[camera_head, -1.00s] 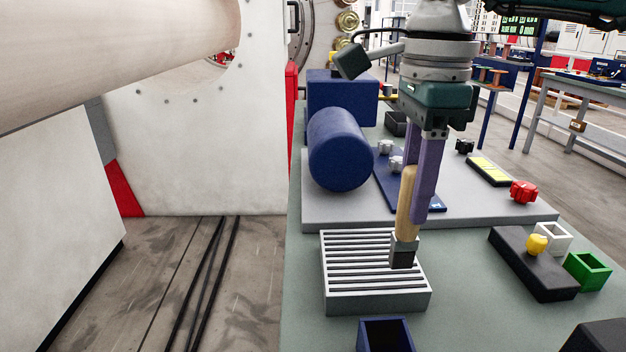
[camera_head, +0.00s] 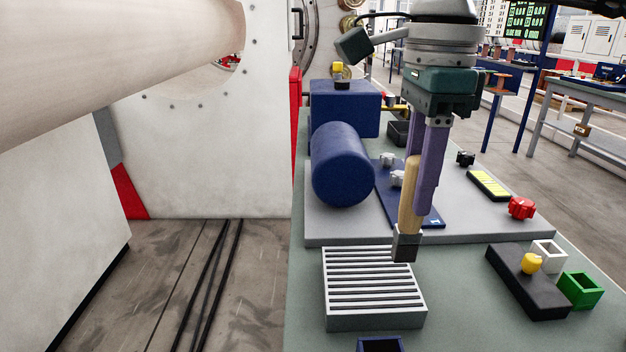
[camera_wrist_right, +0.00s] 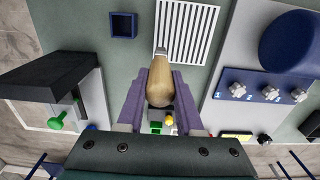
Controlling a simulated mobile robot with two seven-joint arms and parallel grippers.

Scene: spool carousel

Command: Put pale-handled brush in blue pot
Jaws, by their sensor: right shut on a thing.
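My right gripper (camera_head: 424,190) is shut on the pale-handled brush (camera_head: 409,200). The brush hangs nearly upright, its dark square end down, over the right side of the slatted grey tray. In the right wrist view the pale handle (camera_wrist_right: 160,82) sits between the purple fingers (camera_wrist_right: 160,95). The blue pot (camera_head: 380,345) is at the bottom edge of the head view, mostly cut off, in front of the tray. In the right wrist view the blue pot (camera_wrist_right: 124,25) shows whole, square and open-topped, left of the slatted tray. My left gripper is not in view.
The slatted tray (camera_head: 373,320) stands on the green-grey bench. A large blue cylinder (camera_head: 342,165) and a grey plate (camera_head: 320,228) lie behind it. At right are a black block (camera_head: 535,290) with a yellow knob, a white pot (camera_head: 549,254) and a green pot (camera_head: 580,291).

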